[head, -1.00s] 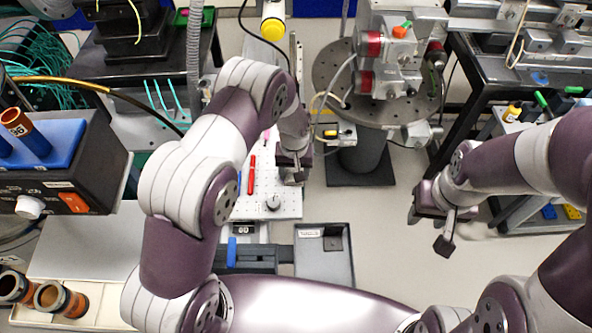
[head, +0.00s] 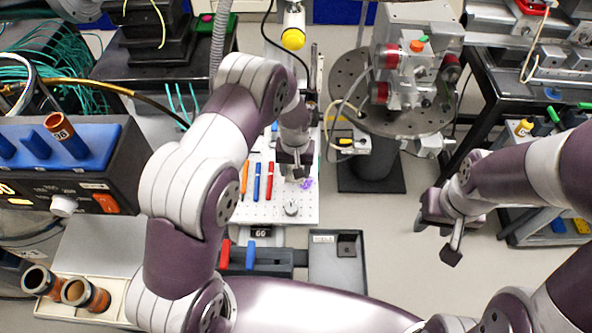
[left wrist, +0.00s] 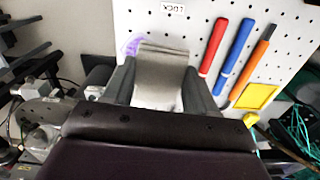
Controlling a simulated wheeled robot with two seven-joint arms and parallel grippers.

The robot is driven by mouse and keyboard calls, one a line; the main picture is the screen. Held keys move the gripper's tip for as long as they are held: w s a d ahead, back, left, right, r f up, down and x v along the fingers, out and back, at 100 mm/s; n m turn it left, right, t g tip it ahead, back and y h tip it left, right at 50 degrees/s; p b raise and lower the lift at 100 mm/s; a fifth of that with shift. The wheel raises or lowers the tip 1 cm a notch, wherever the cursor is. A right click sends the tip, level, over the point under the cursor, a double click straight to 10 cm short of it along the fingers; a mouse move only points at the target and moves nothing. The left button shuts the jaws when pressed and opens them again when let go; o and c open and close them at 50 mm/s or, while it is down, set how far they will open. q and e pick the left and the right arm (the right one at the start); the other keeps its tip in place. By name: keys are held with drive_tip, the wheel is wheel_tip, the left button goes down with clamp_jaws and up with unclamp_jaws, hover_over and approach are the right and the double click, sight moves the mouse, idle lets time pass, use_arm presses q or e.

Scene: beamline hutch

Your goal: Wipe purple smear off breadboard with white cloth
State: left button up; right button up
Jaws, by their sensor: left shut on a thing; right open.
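The breadboard (head: 240,212) is a white perforated plate below the middle of the head view; its holes also show in the left wrist view (left wrist: 150,14). The purple smear (head: 307,184) is on its right part, just right of my left gripper (head: 295,173). In the left wrist view the smear (left wrist: 131,46) shows at the upper left edge of the cloth. My left gripper (left wrist: 160,88) is shut on the pale folded white cloth (left wrist: 158,72), over the board. Whether the cloth touches the board is unclear. My right gripper (head: 438,240) is open and empty, off to the right over the floor.
Red (head: 269,180), blue (head: 257,182) and orange (head: 245,180) tools lie on the board left of the gripper. A grey tray (head: 335,265) is in front. A round perforated stage (head: 350,75) stands behind right.

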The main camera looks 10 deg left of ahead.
use_arm(q)
drive_tip(key=shift+a+r+p, duration=0.2)
drive_tip(key=shift+r+p, duration=0.3)
drive_tip(key=shift+r, duration=0.85)
drive_tip(key=shift+d+r+p, duration=0.15)
drive_tip(key=shift+r+p, duration=0.05)
drive_tip(key=shift+p, duration=0.15)
drive_tip(key=shift+f, duration=0.15)
